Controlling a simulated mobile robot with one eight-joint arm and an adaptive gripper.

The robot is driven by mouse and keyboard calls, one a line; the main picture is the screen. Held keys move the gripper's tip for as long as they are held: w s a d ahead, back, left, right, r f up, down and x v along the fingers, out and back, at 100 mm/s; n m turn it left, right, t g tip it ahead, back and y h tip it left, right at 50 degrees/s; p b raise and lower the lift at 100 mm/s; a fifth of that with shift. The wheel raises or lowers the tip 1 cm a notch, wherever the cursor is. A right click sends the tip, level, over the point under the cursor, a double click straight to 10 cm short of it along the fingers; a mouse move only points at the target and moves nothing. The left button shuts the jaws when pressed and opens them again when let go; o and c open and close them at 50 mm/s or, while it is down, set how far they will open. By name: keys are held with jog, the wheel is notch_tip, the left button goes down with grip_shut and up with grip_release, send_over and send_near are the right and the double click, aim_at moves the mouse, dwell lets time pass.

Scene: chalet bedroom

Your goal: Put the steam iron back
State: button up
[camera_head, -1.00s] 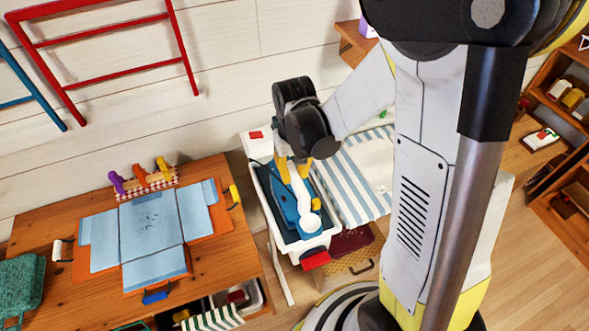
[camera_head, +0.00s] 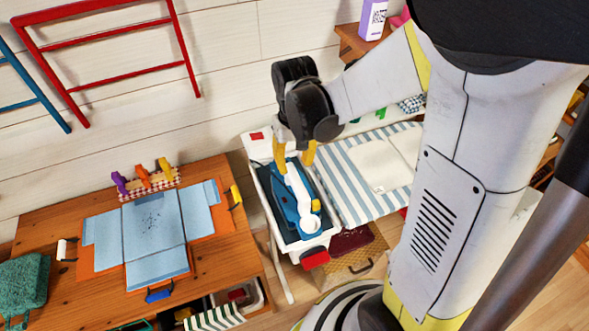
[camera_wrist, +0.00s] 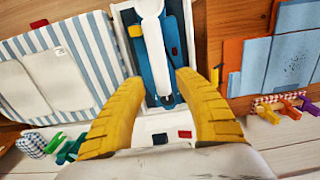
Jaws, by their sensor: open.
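The steam iron (camera_head: 292,200), blue and white, rests in a white tray with a dark bed (camera_head: 330,232). In the wrist view the iron (camera_wrist: 153,45) lies beyond my fingertips, its white handle running away from me. My gripper (camera_head: 294,152) hangs above the back end of the tray, yellow fingers pointing down. In the wrist view my gripper (camera_wrist: 172,78) is open, its fingers spread to either side of the iron's near end with nothing held between them. Whether the fingertips touch the iron cannot be told.
A striped cloth (camera_head: 350,180) lies right of the tray. A white wall with red rails (camera_head: 110,85) is behind.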

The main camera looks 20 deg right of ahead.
jog(key=s+r+t+p, duration=0.1)
jog(key=s+r+t, duration=0.6)
jog(key=r, duration=0.8)
jog(key=shift+s+r, duration=0.4)
jog(key=shift+s, duration=0.8)
jog(key=shift+d, duration=0.1)
